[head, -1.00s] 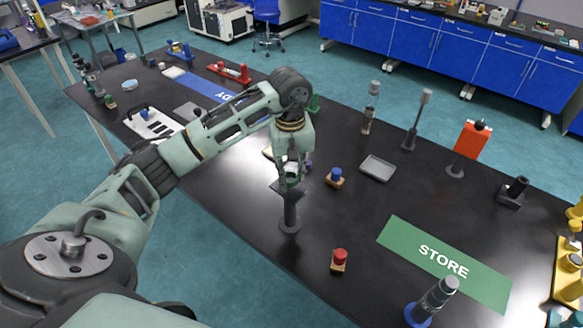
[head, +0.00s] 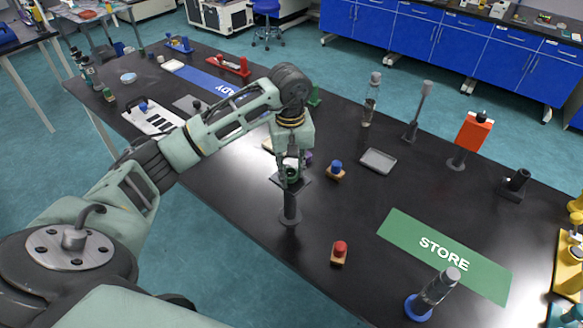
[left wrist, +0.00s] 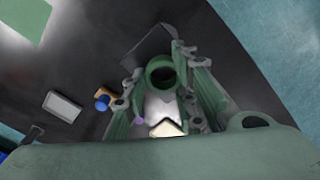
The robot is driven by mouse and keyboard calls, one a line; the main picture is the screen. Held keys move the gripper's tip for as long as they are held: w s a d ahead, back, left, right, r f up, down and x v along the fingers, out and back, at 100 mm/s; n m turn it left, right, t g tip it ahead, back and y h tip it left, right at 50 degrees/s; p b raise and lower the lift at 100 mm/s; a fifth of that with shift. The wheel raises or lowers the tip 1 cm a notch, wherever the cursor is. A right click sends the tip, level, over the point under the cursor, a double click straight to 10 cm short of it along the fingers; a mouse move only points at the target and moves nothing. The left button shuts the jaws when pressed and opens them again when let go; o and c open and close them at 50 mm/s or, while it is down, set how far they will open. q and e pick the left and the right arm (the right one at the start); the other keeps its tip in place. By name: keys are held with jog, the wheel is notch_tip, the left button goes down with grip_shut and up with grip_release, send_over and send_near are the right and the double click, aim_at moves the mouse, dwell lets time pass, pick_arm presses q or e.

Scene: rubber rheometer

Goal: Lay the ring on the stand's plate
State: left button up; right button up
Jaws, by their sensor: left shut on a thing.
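The ring (head: 292,174) is small, green and open in the middle. My left gripper (head: 291,177) points down and is shut on it. The ring is directly above or on the stand's plate (head: 277,181); I cannot tell whether they touch. The stand (head: 290,205) is a dark post on a round base near the table's front edge, with a square dark plate on top. In the left wrist view the ring (left wrist: 150,76) sits between the fingers, with a corner of the dark plate (left wrist: 145,46) showing beyond it. My right gripper is not in view.
A blue-topped block (head: 336,169) and a grey tray (head: 378,161) lie right of the stand. A red-topped block (head: 339,252) lies nearer the front edge. A green STORE mat (head: 405,234) is at the right. Dark tabletop between them is clear.

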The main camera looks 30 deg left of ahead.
pick_arm(q)
jog(key=shift+f, duration=0.15)
jog(key=o, duration=0.8)
jog(key=shift+o, duration=0.2)
jog(key=shift+r, duration=0.45)
notch_tip(320, 180, up, 11)
jog(key=shift+s, duration=0.2)
